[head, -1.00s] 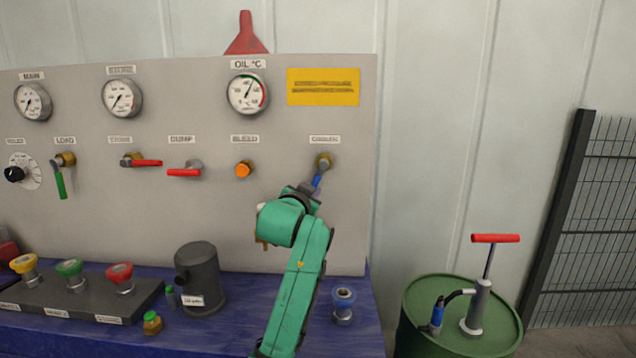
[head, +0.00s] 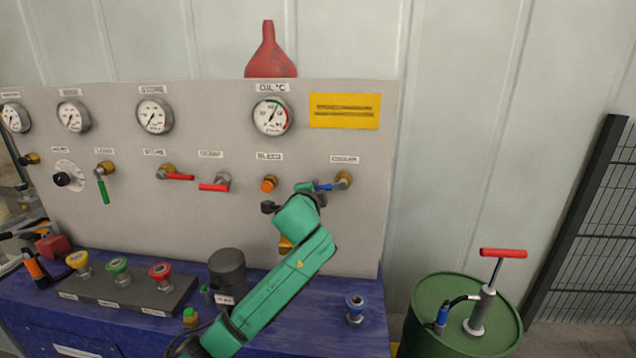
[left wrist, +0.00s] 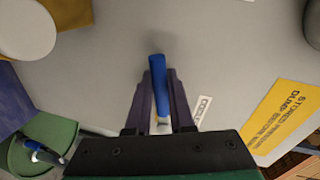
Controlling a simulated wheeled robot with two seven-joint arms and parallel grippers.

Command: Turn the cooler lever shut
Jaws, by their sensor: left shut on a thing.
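The cooler lever is a blue handle (head: 325,187) on a brass valve (head: 344,180) under the COOLER label, at the right of the grey panel. The handle points left from the valve, nearly level. My left gripper (head: 316,188) is at the handle, its arm reaching up from below. In the left wrist view the blue handle (left wrist: 158,72) stands between the two dark fingers of my left gripper (left wrist: 160,88), which is shut on it. My right gripper is not in view.
An orange bleed knob (head: 269,184) sits just left of my gripper. Red levers (head: 214,187) are further left. A green drum (head: 424,300) with a pump stands at right.

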